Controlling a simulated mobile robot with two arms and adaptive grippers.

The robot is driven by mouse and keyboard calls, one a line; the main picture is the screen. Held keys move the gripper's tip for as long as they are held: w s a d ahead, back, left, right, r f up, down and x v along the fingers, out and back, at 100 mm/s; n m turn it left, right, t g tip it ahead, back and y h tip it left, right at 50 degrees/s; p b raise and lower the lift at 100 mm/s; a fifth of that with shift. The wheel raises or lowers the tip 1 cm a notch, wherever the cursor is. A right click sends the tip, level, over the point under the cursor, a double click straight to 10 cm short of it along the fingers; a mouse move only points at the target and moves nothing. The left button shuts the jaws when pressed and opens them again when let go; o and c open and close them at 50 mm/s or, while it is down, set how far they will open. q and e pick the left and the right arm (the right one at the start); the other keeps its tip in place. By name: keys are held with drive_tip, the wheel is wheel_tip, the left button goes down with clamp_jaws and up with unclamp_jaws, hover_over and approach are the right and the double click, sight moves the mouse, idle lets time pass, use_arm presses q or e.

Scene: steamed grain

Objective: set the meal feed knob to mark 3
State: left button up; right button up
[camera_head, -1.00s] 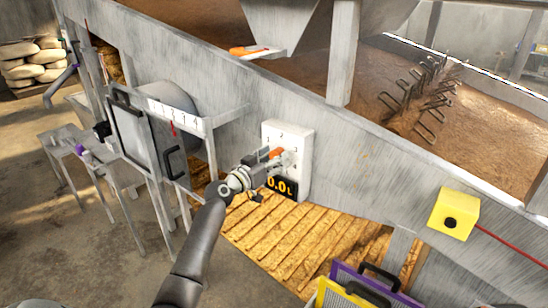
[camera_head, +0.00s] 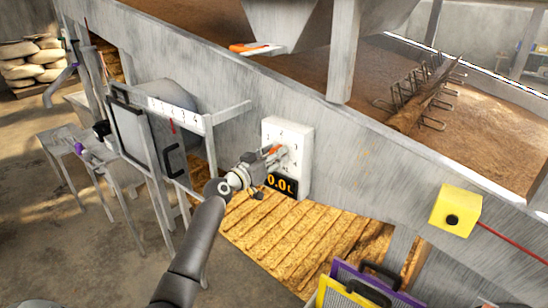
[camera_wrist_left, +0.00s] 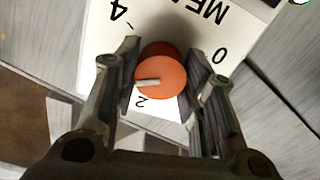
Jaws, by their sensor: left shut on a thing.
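The white meal feed panel (camera_head: 303,137) is on the grey side wall of the trough, with numbered marks around its knob and a display (camera_head: 281,184) reading 0.0 L. My left gripper (camera_head: 275,153) is at the panel and covers most of the knob. In the left wrist view the round orange knob (camera_wrist_left: 170,76) sits between the two fingers of my left gripper (camera_wrist_left: 163,68), which is shut on it. The knob's pale pointer line points left in that view, between marks 2 and 4. The mark there is hidden by a finger. My right gripper is out of view.
A yellow box with a black button (camera_head: 455,210) is on the wall at right. A grey hatch with a 1-to-4 scale (camera_head: 175,116) stands left of the panel. A tined shaft (camera_head: 412,112) lies in the trough. Purple and yellow framed screens (camera_head: 350,280) stand below.

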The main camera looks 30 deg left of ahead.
use_arm(q)
drive_tip(key=o, duration=1)
drive_tip(key=s, duration=0.8)
drive_tip(key=s+a, duration=0.1)
drive_tip(key=s, duration=0.3)
